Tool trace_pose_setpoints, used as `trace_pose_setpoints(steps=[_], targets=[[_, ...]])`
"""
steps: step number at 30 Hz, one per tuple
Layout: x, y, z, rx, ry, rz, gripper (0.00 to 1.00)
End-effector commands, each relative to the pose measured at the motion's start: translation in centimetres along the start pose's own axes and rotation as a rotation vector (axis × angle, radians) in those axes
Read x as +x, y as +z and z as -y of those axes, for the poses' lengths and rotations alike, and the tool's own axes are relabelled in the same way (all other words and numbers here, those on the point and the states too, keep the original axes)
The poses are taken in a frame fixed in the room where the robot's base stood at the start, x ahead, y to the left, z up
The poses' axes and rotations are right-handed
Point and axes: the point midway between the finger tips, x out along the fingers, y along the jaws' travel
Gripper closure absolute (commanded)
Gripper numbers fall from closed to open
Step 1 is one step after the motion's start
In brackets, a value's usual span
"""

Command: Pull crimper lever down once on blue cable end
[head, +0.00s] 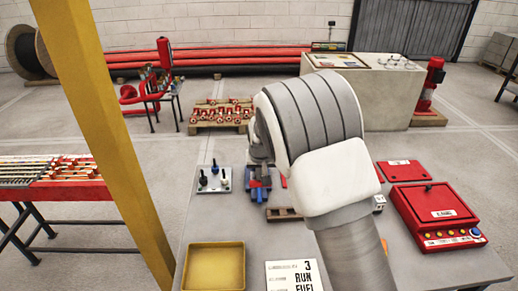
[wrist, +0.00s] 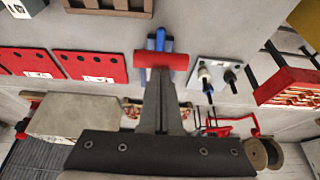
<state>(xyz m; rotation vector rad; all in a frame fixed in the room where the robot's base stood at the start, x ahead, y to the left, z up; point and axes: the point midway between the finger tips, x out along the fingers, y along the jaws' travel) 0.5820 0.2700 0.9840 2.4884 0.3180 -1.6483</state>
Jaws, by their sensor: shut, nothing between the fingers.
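The crimper (head: 258,188) is a blue and grey bench tool on the grey table, partly hidden behind my arm in the head view. In the wrist view its blue parts (wrist: 160,42) show just beyond a red crossbar (wrist: 161,60), which looks like the lever's grip. My gripper (wrist: 162,75) is shut and empty, its grey fingers pointing at the red crossbar, with the tips at or just under it. I cannot tell whether they touch. In the head view my arm hides the fingers. The blue cable end cannot be told apart from the blue tool parts.
A plate with dark-topped tools (head: 213,180) stands left of the crimper. A yellow tray (head: 214,267) and a printed card (head: 294,276) lie at the table's front. A red control box (head: 437,215) stands at the right. A yellow post (head: 105,140) rises at the left.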

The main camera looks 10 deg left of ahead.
Motion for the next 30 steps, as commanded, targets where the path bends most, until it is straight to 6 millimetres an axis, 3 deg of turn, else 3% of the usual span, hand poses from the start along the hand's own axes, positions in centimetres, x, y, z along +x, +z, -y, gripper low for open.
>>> trace_pose_setpoints(steps=[9,30], targets=[[2.1,1.2,-0.1,0.0,0.002,0.006,1.0],[-4.0,-1.5,0.0,0.0,0.001,0.004,1.0]])
